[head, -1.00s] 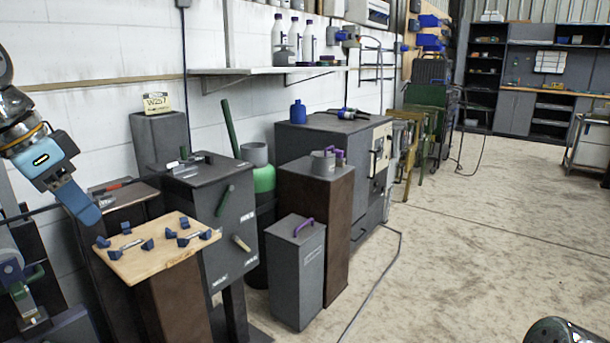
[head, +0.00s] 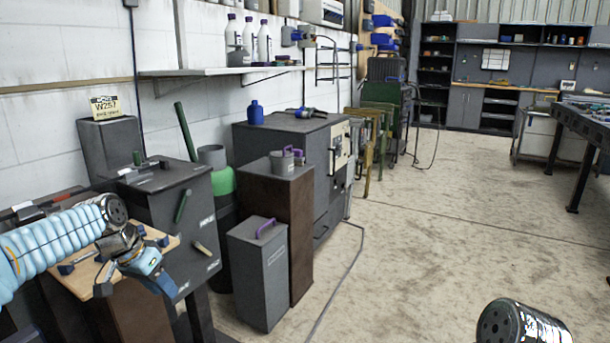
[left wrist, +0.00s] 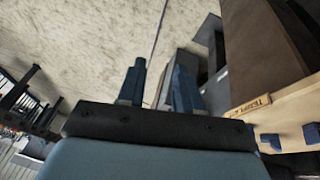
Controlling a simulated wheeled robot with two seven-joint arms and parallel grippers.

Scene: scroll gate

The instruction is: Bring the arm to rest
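My left gripper (head: 137,285) is in front of the near edge of the wooden board (head: 82,280) in the head view, on a blue ribbed arm from the left. In the left wrist view its two dark blue fingers (left wrist: 158,82) stand apart with only floor and cabinet sides behind them. It holds nothing that I can see. The arm hides much of the board and the blue holders on it. My right gripper is not in view; only a shiny link of my right arm shows at the bottom right.
A dark grey cabinet (head: 165,225) with a green lever stands behind the gripper. A grey box with a purple handle (head: 262,280) and a brown pedestal (head: 290,225) stand to its right. Open floor (head: 430,230) lies right of these. A dark table (head: 590,125) stands far right.

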